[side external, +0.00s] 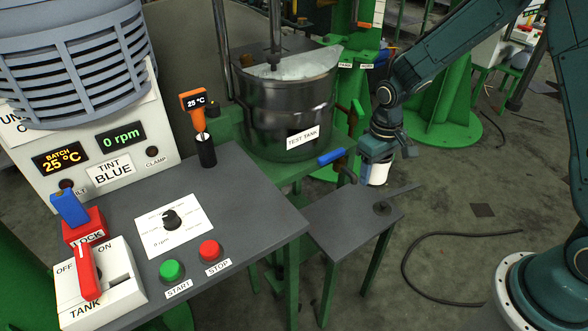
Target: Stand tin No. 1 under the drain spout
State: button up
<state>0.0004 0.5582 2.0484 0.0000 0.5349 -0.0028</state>
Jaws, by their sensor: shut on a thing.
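My gripper (384,146) points down at the right of the tank and is shut on a small white and blue tin (374,172). The tin is upright, just right of the drain spout (349,172), above the small grey stand (335,215). Whether the tin touches the stand or hangs above it I cannot tell. Its number is not readable. The drain valve has a blue handle (331,157) and sits low on the right side of the steel tank labelled TEST TANK (285,115).
A control bench (245,215) with a knob, a green START button (171,270) and a red STOP button (209,250) stands at left. An orange thermometer (194,100) stands in a black holder. A dark round piece (382,208) lies on the stand's right part. A cable (405,270) lies on the floor.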

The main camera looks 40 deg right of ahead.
dwell(0.4)
send_over(349, 224)
notch_tip(349, 224, down, 6)
jog(key=f, duration=0.1)
notch_tip(349, 224, down, 16)
jog(key=shift+r, duration=0.15)
dwell(0.8)
jog(key=shift+f, duration=1.9)
jog(key=shift+f, duration=0.1)
jog(key=o, duration=1)
